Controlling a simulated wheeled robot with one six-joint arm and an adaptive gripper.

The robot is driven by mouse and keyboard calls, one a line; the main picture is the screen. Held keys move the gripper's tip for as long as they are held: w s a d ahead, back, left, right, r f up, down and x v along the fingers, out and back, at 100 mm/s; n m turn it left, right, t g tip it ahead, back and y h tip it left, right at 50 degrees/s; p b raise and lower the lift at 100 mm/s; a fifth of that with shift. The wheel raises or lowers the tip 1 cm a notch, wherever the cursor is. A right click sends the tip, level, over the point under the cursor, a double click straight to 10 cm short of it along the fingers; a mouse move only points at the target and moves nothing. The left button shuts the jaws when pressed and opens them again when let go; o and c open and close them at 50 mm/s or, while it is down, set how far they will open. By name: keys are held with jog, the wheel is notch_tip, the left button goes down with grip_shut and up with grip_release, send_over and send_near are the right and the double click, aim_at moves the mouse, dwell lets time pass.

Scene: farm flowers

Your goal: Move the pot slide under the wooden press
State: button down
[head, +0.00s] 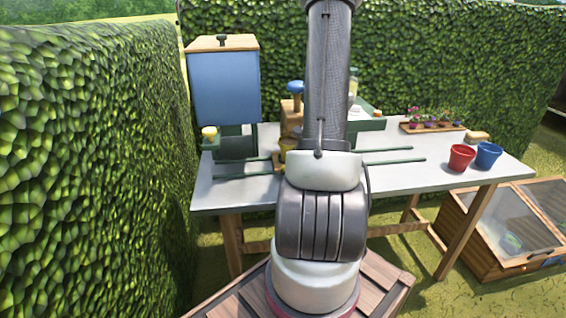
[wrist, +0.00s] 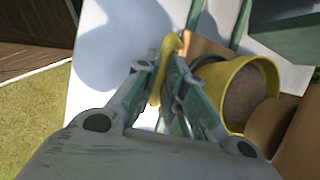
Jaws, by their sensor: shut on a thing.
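My gripper (wrist: 162,82) is shut on a yellow handle (wrist: 165,62) at the edge of the wooden pot slide (wrist: 203,48). A yellow-rimmed pot (wrist: 268,72) filled with brown soil stands beside the handle, to the right in the wrist view. A brown wooden piece, probably part of the press (wrist: 272,122), overlaps the pot's lower right edge in that view. In the head view the wooden press (head: 291,106) with a blue knob stands just left of my arm. My arm hides my gripper and most of the slide there.
Green rails (head: 392,161) run along the grey table (head: 450,195). A blue hopper (head: 224,85) stands at the left. A red pot (head: 461,158), a blue pot (head: 487,155) and a flower tray (head: 433,126) sit at the right. A hedge (head: 430,60) closes the back.

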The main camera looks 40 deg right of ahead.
jog(key=shift+s+d, duration=0.5)
jog(key=shift+d, duration=0.3)
jog(key=c, duration=1.5)
grip_release()
jog(key=shift+r, duration=0.1)
jog(key=v, duration=1.2)
